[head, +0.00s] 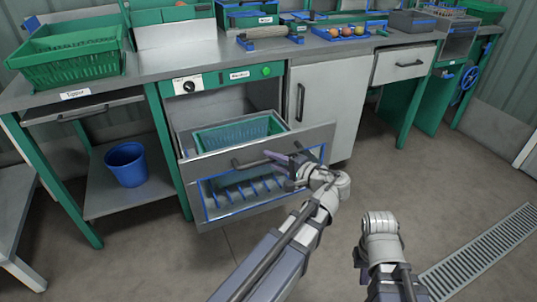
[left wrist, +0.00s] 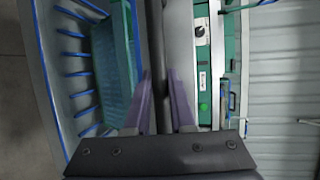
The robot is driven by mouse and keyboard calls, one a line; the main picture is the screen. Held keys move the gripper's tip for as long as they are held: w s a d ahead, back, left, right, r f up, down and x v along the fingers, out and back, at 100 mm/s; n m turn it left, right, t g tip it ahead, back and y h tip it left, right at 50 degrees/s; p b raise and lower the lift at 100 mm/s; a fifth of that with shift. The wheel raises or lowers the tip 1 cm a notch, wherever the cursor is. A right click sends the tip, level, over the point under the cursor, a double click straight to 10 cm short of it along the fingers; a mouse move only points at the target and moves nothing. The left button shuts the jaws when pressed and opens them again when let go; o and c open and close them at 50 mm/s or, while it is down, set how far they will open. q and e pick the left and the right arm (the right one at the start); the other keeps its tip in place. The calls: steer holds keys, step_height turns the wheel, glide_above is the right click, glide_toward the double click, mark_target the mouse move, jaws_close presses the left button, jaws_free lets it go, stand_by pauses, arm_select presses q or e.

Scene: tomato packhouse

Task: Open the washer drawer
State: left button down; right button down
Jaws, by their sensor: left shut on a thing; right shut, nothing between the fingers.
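The washer drawer (head: 212,167) is pulled out from under the counter panel labelled as the washer (head: 239,75). A green basket (head: 238,131) sits inside it. The drawer has a dark bar handle (head: 244,163) on its grey front. My left gripper (head: 272,160) is at the right part of this handle. In the left wrist view, its purple fingers (left wrist: 162,80) are shut on the dark bar (left wrist: 155,45), with the basket (left wrist: 116,75) to the left. My right gripper (head: 358,259) is low over the floor, away from the drawer, small and partly hidden by its own wrist.
A blue-framed rack (head: 205,200) shows below the drawer front. A cabinet door (head: 325,100) stands to its right and a blue bucket (head: 126,164) sits on a low shelf to its left. The floor in front is clear, with a drain grate (head: 485,255) at right.

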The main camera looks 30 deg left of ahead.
arm_select(q)
steer(key=shift+s+d, duration=0.2)
steer(key=shift+d, duration=0.05)
arm_select(e)
steer(key=shift+d, duration=0.1)
arm_select(q)
steer(key=c, duration=0.8)
jaws_free()
steer(key=shift+o, duration=0.2)
steer(key=shift+d, duration=0.1)
arm_select(e)
steer(key=shift+s+d, duration=0.1)
